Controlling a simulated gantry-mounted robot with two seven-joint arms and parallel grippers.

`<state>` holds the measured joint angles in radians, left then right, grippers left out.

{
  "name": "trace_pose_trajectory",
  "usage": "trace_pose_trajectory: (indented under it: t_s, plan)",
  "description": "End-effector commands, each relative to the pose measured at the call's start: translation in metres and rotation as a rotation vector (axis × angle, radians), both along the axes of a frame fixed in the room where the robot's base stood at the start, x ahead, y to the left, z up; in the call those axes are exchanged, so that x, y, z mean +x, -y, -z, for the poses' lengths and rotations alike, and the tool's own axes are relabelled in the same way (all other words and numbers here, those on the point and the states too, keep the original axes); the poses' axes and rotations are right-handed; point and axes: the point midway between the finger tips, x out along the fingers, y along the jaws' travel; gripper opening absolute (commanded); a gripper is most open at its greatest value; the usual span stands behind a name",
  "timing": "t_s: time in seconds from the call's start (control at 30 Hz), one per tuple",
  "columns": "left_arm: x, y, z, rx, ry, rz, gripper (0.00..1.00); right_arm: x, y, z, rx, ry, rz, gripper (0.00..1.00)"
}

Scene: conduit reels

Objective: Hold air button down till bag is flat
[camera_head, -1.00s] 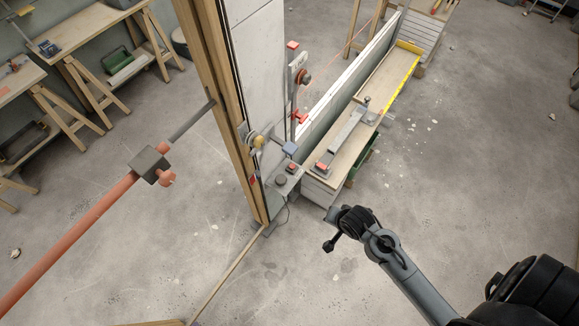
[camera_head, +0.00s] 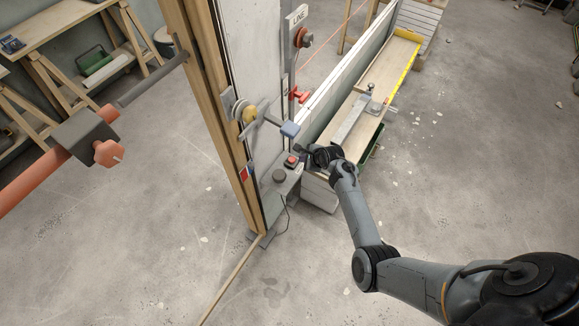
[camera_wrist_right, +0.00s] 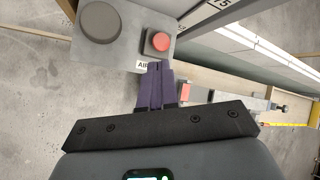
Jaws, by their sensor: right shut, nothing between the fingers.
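The red air button (camera_head: 291,161) sits on a grey control box (camera_head: 268,207) at the foot of the wooden-edged wall panel. In the right wrist view the button (camera_wrist_right: 160,41) is round and red on a dark square base, with a partly covered "AIR" label (camera_wrist_right: 142,64) below it. My right gripper (camera_head: 303,150) is at the box beside the button. Its purple fingers (camera_wrist_right: 155,66) are shut and empty, with their tips just below the button in the wrist picture and not over its red cap. I cannot make out a bag. My left gripper is not in view.
A larger grey knob (camera_wrist_right: 100,22) is beside the button on the box. A blue-ended lever (camera_head: 290,129) sticks out above it. A plank bench (camera_head: 390,75) with a clamp stands behind. An orange pole (camera_head: 35,178) crosses the left. Floor in front is clear.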

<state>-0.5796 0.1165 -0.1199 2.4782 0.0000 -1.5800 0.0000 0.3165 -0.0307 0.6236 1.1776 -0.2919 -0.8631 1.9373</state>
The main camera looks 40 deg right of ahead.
Motion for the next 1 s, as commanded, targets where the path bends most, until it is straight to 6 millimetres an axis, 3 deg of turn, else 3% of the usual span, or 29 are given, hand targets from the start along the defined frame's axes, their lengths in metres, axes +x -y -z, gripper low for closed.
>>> trace_pose_trajectory:
  t_s: [0.03,0.2,0.3,0.57,1.0]
  plan:
    - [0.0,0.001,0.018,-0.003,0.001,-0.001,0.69,0.017,0.0,0.001,0.009,0.032,0.008,0.0]
    - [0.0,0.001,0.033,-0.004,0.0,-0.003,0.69,0.05,-0.001,-0.023,0.019,0.101,0.014,0.0]
    - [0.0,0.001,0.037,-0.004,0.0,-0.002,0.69,0.061,-0.001,-0.032,0.019,0.122,0.013,0.0]
    - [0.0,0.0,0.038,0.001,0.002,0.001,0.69,0.067,-0.001,-0.04,0.018,0.137,0.013,0.0]
    - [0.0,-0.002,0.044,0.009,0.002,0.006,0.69,0.067,-0.001,-0.035,0.017,0.137,0.012,0.0]
